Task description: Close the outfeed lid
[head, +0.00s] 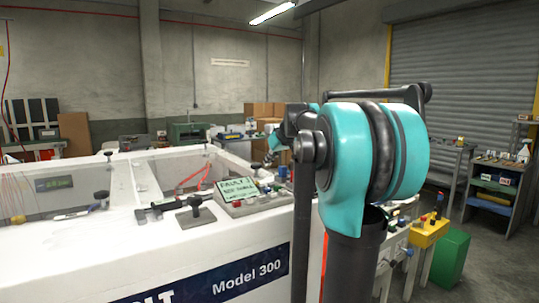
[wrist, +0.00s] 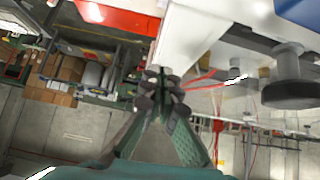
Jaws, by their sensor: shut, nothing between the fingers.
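The white machine (head: 150,256) marked "Model 300" fills the left and middle of the head view. Two recessed bays show in its top, with clear panels and black knobs; I cannot tell for sure which panel is the outfeed lid or how far it stands open. In the wrist view, a large black knob (wrist: 288,78) is at the right, beside what looks like a clear panel. My gripper (wrist: 162,84) is shut and empty, its fingertips close to a white edge of the machine (wrist: 190,38); I cannot tell whether they touch. My arm mostly hides the gripper in the head view.
A control box with a green-lit display (head: 243,188) sits on the machine's top near my arm. Red tubing (head: 195,176) runs in the right bay. A yellow box (head: 429,233) and a green bin (head: 450,257) stand at the right. Cardboard boxes (head: 262,110) are behind.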

